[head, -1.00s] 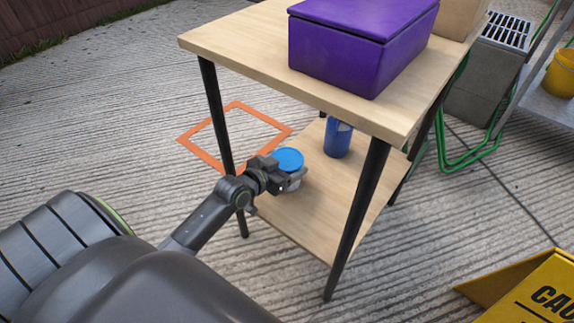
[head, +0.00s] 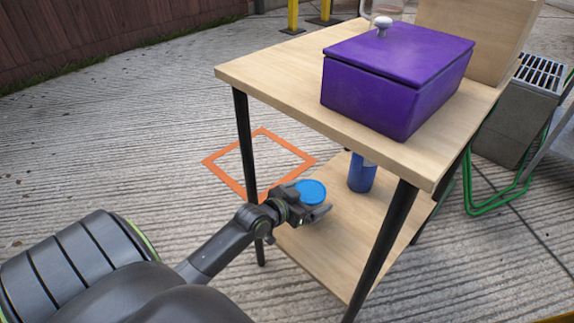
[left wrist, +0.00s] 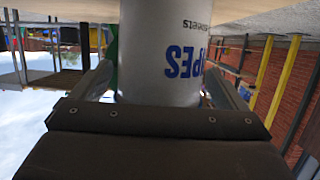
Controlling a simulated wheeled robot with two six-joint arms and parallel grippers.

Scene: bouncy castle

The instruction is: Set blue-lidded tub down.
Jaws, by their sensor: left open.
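The blue-lidded tub (head: 311,192) stands on the lower shelf (head: 338,243) of the wooden table, near its left edge. My left gripper (head: 316,208) is open, with its fingers on either side of the tub's body. In the left wrist view the tub's white side (left wrist: 165,50), with blue lettering, fills the space between the fingers and appears upside down. I cannot tell whether a finger touches it. The gripper hides part of the tub in the head view. My right gripper is not in view.
A blue can (head: 361,174) stands behind the tub on the same shelf. The tabletop (head: 290,85) overhangs the shelf and carries a purple box (head: 365,100). Black legs (head: 246,150) stand at the corners. The shelf's front part is clear. An orange square outline (head: 222,177) marks the ground.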

